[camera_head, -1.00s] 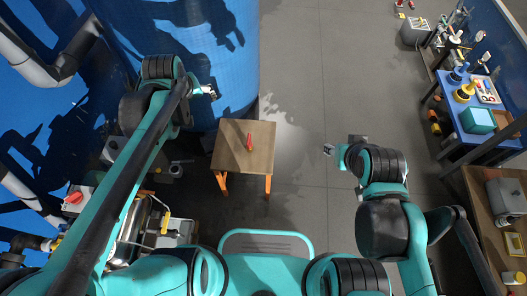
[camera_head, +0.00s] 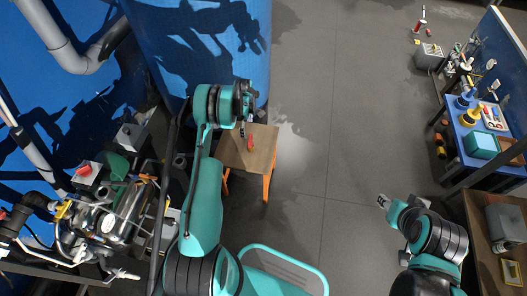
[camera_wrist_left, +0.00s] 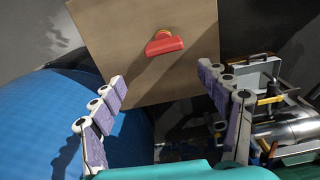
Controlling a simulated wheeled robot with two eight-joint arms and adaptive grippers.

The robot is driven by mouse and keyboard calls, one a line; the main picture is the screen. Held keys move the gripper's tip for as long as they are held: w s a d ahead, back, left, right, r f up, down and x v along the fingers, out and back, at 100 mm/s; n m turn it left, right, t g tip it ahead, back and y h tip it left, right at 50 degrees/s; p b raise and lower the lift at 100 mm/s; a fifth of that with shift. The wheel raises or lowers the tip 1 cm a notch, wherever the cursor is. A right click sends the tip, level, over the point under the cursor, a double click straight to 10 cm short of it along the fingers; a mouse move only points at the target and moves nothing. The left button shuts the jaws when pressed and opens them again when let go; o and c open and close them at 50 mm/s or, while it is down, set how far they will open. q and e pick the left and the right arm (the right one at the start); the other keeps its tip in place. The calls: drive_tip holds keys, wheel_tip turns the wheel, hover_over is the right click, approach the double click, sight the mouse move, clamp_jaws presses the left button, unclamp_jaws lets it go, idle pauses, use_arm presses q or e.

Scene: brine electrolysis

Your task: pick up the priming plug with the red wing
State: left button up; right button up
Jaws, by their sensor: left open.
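The priming plug with the red wing (camera_head: 250,143) lies on the small wooden stool (camera_head: 262,160). In the left wrist view the red plug (camera_wrist_left: 164,45) shows alone on the brown top (camera_wrist_left: 110,32), above and between my fingers. My left gripper (camera_head: 243,128) is at the stool's near-left side, partly hidden by its own wrist in the head view. In the wrist view the left gripper (camera_wrist_left: 162,95) has its fingers spread, empty and apart from the plug. My right gripper (camera_head: 383,201) is over the floor to the right, far from the stool; its jaws are too small to judge.
A large blue tank (camera_head: 200,50) stands right behind and left of the stool. Pipes and metal equipment (camera_head: 115,215) crowd the left. A workbench with a blue top (camera_head: 475,125) stands at the right. The grey floor (camera_head: 340,120) between is clear.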

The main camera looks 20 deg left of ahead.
sight(250, 141)
use_arm(q)
drive_tip(key=shift+n, duration=0.3)
drive_tip(key=f, duration=0.3)
drive_tip(key=f+b, duration=0.1)
drive_tip(key=shift+s+d+f, duration=0.15)
drive_tip(key=shift+d+f, duration=0.15)
drive_tip(key=shift+f, duration=0.1)
drive_tip(key=f+b, duration=0.2)
drive_tip(key=f, duration=0.1)
drive_tip(key=f+b, duration=0.1)
drive_tip(key=f, duration=0.1)
drive_tip(key=shift+s+d+f, duration=0.1)
drive_tip(key=shift+d+f, duration=0.15)
drive_tip(key=shift+d, duration=0.1)
drive_tip(key=shift+r, duration=0.1)
use_arm(e)
drive_tip(key=f, duration=0.3)
drive_tip(key=shift+s+d+f, duration=0.25)
drive_tip(key=shift+d+f, duration=0.1)
drive_tip(key=shift+d, duration=0.05)
use_arm(q)
clamp_jaws()
drive_tip(key=shift+r, duration=0.15)
